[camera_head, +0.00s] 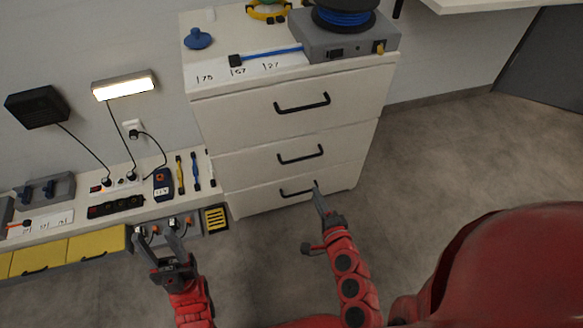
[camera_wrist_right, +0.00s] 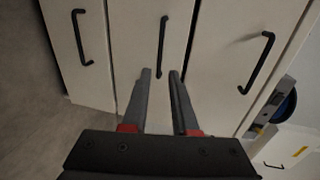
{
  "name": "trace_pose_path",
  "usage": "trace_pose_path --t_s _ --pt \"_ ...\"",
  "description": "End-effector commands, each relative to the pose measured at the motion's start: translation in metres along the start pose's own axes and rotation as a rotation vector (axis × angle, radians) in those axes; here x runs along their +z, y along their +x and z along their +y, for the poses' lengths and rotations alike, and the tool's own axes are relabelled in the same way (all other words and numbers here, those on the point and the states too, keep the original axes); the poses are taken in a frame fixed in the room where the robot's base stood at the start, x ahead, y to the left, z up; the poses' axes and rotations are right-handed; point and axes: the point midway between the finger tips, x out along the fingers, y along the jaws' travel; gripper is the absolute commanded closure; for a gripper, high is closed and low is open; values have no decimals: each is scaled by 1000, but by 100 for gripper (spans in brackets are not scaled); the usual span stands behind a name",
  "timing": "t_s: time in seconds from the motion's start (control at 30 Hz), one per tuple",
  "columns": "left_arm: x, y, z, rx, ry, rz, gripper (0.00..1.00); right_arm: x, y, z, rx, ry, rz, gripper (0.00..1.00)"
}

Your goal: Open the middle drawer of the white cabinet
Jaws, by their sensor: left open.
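The white cabinet (camera_head: 210,120) has three stacked drawers with black bar handles, all looking closed. The middle drawer (camera_head: 240,163) carries a black handle (camera_head: 300,154); in the right wrist view this handle (camera_wrist_right: 162,45) appears just beyond my fingertips, apart from them. My right gripper (camera_head: 318,190) is in front of the cabinet, overlapping the right end of the bottom drawer's handle in the head view. In the right wrist view its fingers (camera_wrist_right: 161,75) are apart with nothing between them. My left gripper (camera_head: 157,240) is open and empty, left of the cabinet, before the low bench.
A grey device with a blue spool (camera_head: 345,18) stands on the cabinet top. A low bench with yellow drawers (camera_head: 97,243), power strips and tools runs along the wall at left. Clear grey floor (camera_head: 440,150) lies right of the cabinet.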

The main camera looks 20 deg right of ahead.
Motion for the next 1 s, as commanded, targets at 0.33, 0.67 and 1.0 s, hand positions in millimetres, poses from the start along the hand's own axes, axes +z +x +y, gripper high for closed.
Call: trace_pose_path --t_s 0.33,0.67,1.0 --pt "0 -1 0 0 0 0 50 0 52 -3 -4 2 -2 73" --pt "1 -8 0 0 0 0 50 1 122 -1 -2 0 -4 73" --pt "3 -15 1 0 0 0 50 1 168 -1 0 -1 -3 73"
